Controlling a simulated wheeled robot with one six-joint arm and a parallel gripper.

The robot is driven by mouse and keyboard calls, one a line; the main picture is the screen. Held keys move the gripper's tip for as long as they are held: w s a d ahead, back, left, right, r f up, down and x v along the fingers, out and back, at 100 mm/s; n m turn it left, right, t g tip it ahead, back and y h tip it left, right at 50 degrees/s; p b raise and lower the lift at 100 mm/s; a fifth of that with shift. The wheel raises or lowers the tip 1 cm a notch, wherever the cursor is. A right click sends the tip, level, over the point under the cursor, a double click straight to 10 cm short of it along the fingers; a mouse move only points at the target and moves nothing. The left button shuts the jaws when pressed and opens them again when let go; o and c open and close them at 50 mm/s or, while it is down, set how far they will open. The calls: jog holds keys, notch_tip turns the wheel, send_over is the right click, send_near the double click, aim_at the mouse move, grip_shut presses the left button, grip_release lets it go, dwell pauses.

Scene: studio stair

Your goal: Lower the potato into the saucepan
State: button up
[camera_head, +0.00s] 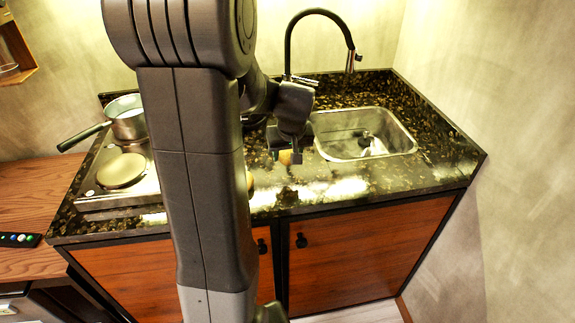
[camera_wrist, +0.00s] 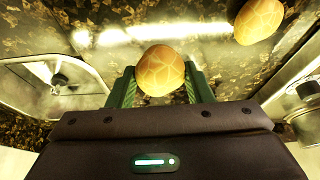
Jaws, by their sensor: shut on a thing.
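My gripper (camera_head: 291,156) is above the dark counter, just left of the sink. In the wrist view its green fingers are shut on a potato (camera_wrist: 161,70), round and yellow-brown with a pale net pattern. That potato shows only as a small patch (camera_head: 286,157) in the head view. The saucepan (camera_head: 127,121), metal with a dark handle, stands on the back of the hob at the left, well apart from my gripper.
A second potato (camera_wrist: 258,20) lies on the counter; in the head view my arm mostly hides it. The hob (camera_head: 110,199) has a bare front plate (camera_head: 121,171). The sink (camera_head: 395,140) and black tap (camera_head: 319,12) are at the right. A remote (camera_head: 18,239) lies on the wooden surface.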

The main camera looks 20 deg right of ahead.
jog(key=r, duration=0.4)
jog(key=shift+w+a+r, duration=0.3)
jog(key=shift+w+a, duration=0.1)
jog(key=w+a+r+p, duration=0.3)
jog(key=w+a+p, duration=0.1)
jog(key=w+a, duration=0.7)
jog(key=w+a+r+p, duration=0.4)
jog(key=w+a, duration=0.8)
jog(key=w+a+r+p, duration=0.3)
jog(key=w+a+p, duration=0.1)
jog(key=w+a, duration=0.8)
jog(key=shift+w+a+r+p, duration=0.2)
jog(key=shift+w+r+p, duration=0.1)
jog(key=shift+p, duration=0.1)
jog(key=shift+w+d, duration=0.1)
jog(key=shift+w, duration=0.1)
jog(key=shift+f, duration=0.15)
jog(key=shift+f+b, duration=2.95)
jog(key=shift+f, duration=2.05)
jog(key=shift+f+b, duration=0.5)
jog(key=shift+f, duration=0.35)
